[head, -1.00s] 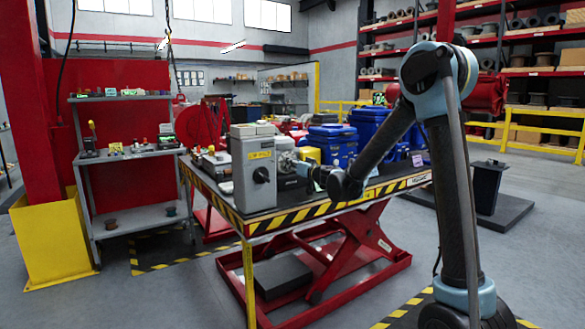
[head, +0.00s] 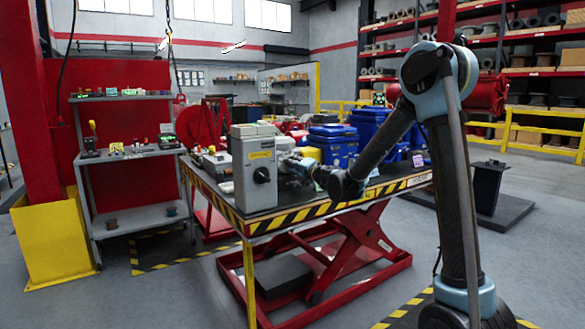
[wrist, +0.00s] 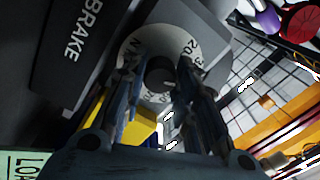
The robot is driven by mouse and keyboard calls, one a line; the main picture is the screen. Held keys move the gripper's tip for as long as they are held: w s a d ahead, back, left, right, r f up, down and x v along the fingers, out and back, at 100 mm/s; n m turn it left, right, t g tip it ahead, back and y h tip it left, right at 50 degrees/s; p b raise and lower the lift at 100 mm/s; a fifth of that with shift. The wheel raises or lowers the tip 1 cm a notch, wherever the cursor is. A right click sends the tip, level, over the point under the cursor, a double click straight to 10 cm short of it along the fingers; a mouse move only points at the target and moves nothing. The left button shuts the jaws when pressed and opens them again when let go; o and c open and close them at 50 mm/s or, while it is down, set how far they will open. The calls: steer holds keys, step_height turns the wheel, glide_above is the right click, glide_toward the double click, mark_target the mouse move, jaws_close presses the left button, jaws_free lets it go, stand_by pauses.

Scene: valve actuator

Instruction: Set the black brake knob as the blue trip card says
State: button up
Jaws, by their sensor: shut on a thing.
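In the wrist view the black brake knob (wrist: 160,70) sits in the middle of a pale round dial (wrist: 188,42). The dial carries dark markings; "20" and part of "30" read at the upper right, and others are partly hidden by my fingers. A dark plate reading "BRAKE" (wrist: 83,33) lies left of the dial. My gripper (wrist: 157,82) has one finger on each side of the knob and is shut on it. In the head view my gripper (head: 306,172) reaches in over the table; the knob there is hidden. I cannot make out a blue trip card or the knob's pointer.
A grey box (head: 240,188) with its own black knob stands on the hazard-striped table (head: 285,217), left of my gripper. A grey shelf (head: 138,155) stands left.

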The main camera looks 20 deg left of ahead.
steer(key=shift+w+d+f+m, duration=0.1)
steer(key=shift+d+m, duration=0.05)
steer(key=shift+m, duration=3.55)
steer(key=o, duration=1.1)
steer(key=shift+c, duration=0.2)
steer(key=v, duration=1.1)
steer(key=shift+s+d, duration=0.3)
